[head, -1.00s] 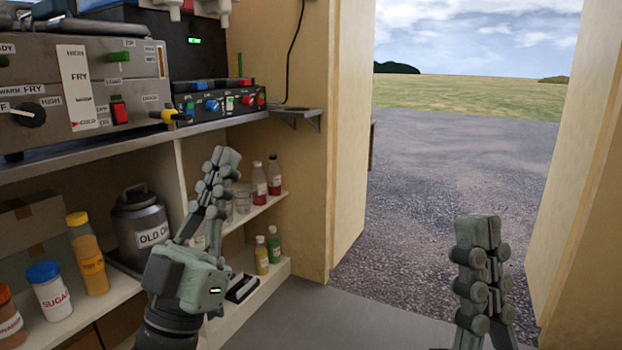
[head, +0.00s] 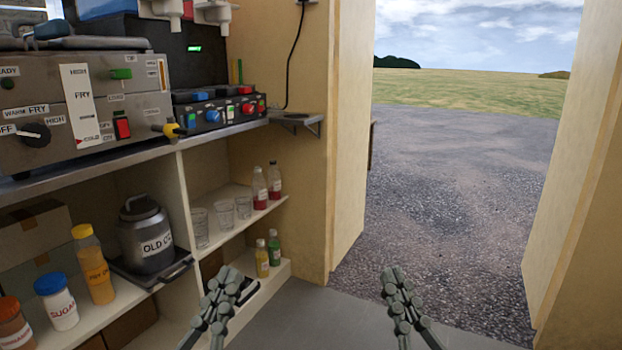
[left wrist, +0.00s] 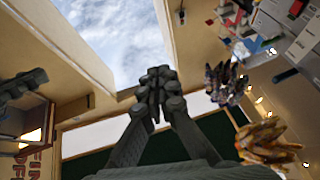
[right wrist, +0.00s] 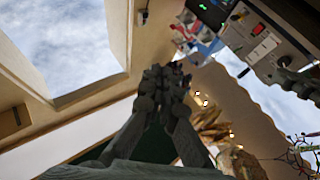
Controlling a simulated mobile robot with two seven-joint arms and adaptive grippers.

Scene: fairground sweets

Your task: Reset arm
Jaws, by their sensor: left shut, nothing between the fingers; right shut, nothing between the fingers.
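My left gripper (head: 226,290) is low in the head view, in front of the lower shelves. Its fingers are together and empty, and they also show shut in the left wrist view (left wrist: 158,82). My right gripper (head: 396,285) is low and right of it, over the grey floor near the doorway. Its fingers are together and empty, pointing upward in the right wrist view (right wrist: 160,80). Both grippers are apart from all objects. The left gripper hides part of the lowest shelf.
At left stand the fryer unit (head: 85,105) and a control box (head: 220,108) on the counter. Shelves below hold an old oil can (head: 146,240), a sugar jar (head: 57,303), glasses (head: 224,212) and bottles (head: 274,180). The doorway onto gravel (head: 440,180) is open.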

